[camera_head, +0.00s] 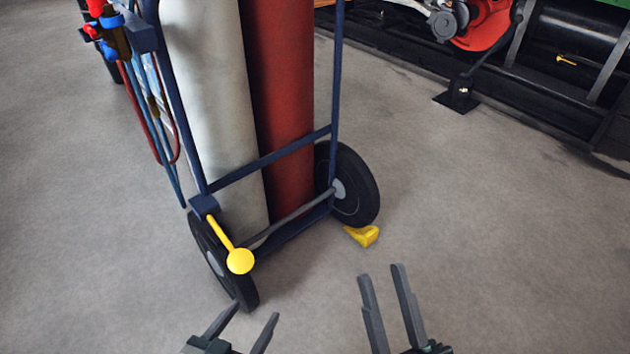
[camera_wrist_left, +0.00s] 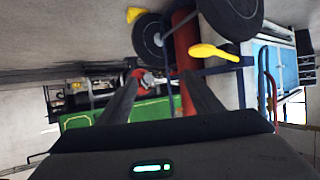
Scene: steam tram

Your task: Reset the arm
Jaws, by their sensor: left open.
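My left gripper (camera_head: 245,328) is at the bottom of the head view, its two fingers apart with nothing between them. In the left wrist view its fingers (camera_wrist_left: 157,98) also stand apart and empty. My right gripper (camera_head: 388,302) is to its right in the head view, its two fingers apart with a narrow empty gap. Both grippers are in front of a blue cylinder trolley (camera_head: 270,160) and appear clear of it. The tips of the left gripper are close below the trolley's left wheel (camera_head: 222,262) in the picture.
The trolley carries a white cylinder (camera_head: 208,90) and a red cylinder (camera_head: 280,95). A yellow lever with a round end (camera_head: 240,261) juts from its left side. A yellow wedge (camera_head: 363,236) lies by the right wheel (camera_head: 349,185). The tram (camera_head: 560,60) is at the upper right. Floor is clear at right.

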